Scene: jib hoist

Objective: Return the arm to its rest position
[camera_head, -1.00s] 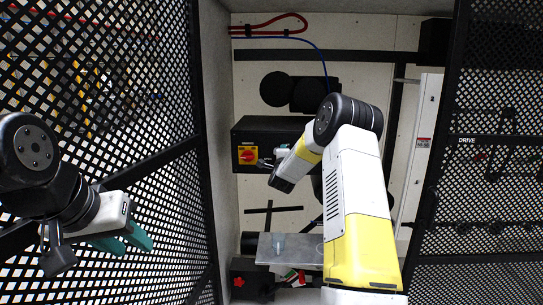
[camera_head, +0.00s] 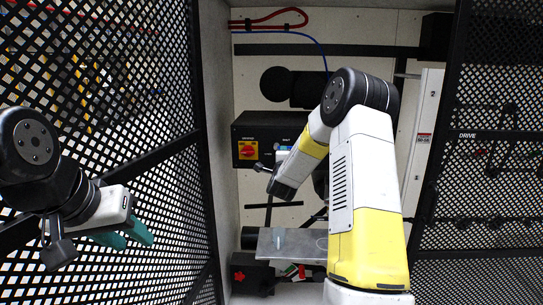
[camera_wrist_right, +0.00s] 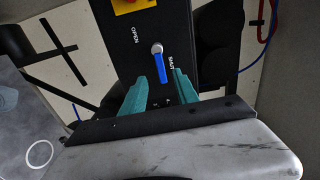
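My right arm, white and yellow, reaches forward to a black control box (camera_head: 240,130) on the back wall. My right gripper (camera_wrist_right: 160,84) shows two teal fingers spread apart in the right wrist view. A blue lever (camera_wrist_right: 161,68) on a round silver pivot lies just beyond and between the fingertips, between the words OPEN and SHUT. I see no finger closed on it. In the head view the right fingers are mostly hidden by my wrist. My left gripper (camera_head: 136,240) is at the left, empty, its teal fingers apart, in front of the mesh.
A red rotary switch on a yellow plate (camera_head: 248,150) is on the box's left side. Black mesh panels (camera_head: 120,60) stand left and right (camera_head: 500,200) of the opening. A grey metal plate (camera_head: 300,243) lies below the box.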

